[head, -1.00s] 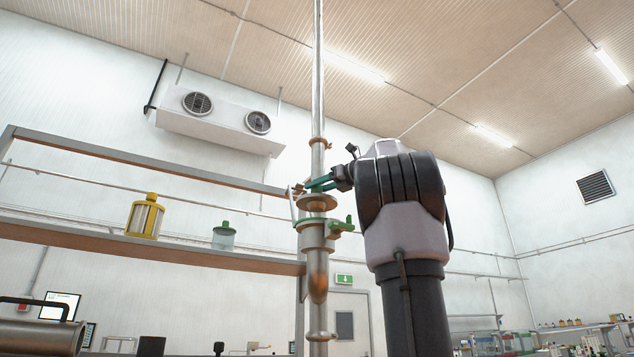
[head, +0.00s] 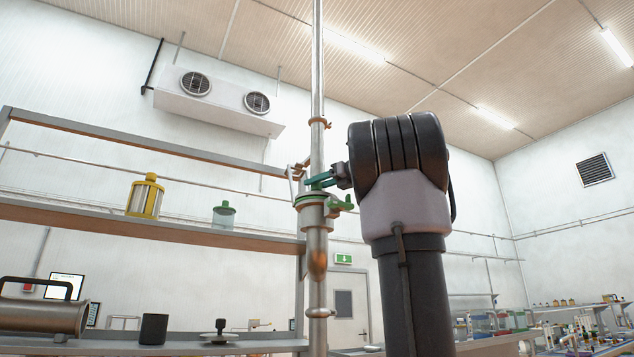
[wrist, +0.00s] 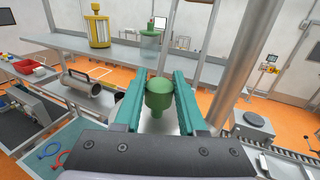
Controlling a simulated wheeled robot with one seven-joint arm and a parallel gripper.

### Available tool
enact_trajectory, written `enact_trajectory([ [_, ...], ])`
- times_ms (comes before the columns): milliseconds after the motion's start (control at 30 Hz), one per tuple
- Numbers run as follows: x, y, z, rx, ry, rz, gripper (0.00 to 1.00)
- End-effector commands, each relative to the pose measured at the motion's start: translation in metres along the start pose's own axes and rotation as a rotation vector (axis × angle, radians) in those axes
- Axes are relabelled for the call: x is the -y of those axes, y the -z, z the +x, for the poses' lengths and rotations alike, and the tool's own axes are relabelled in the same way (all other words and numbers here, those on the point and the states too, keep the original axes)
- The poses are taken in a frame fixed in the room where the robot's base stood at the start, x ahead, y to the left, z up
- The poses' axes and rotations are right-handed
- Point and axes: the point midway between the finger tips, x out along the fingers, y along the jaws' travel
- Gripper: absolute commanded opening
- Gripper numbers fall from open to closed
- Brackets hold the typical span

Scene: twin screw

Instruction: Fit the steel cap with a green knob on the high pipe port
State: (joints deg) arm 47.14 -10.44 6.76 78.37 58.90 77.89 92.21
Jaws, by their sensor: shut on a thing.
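My gripper (head: 322,180) has teal fingers and reaches in from the right at the pipe. In the wrist view its fingers (wrist: 160,100) are shut on the green knob (wrist: 159,102) of the steel cap. The cap's disc is mostly hidden there. In the head view the cap is down at the top of the high pipe port (head: 315,214), with a green ring (head: 309,197) at the rim. I cannot tell whether it sits fully flat. An open clamp surrounds the port, with a green wing handle (head: 342,203) to the right and a raised steel part on the left.
A tall vertical pipe (head: 318,90) rises just behind the port. A shelf (head: 150,239) on the left carries a yellow-capped canister (head: 145,198) and a green-lidded jar (head: 224,215). A steel cylinder with a handle (head: 42,315) lies lower left.

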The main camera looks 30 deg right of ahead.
Motion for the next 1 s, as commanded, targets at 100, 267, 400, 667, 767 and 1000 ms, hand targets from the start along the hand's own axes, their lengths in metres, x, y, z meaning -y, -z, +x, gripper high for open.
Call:
enact_trajectory([
  [100,-0.0005,-0.0008,-0.0002,0.001,0.000,-0.001,0.00],
  [267,-0.0005,-0.0008,-0.0002,0.001,0.000,-0.001,0.00],
  [400,-0.0005,0.0000,-0.0002,0.001,0.000,-0.001,0.00],
  [667,-0.0005,0.0035,-0.0002,0.001,0.000,-0.002,0.00],
  [767,-0.0005,0.0049,-0.0002,0.001,0.000,-0.002,0.00],
  [1000,-0.0003,0.0055,-0.0001,0.001,0.000,-0.002,0.75],
])
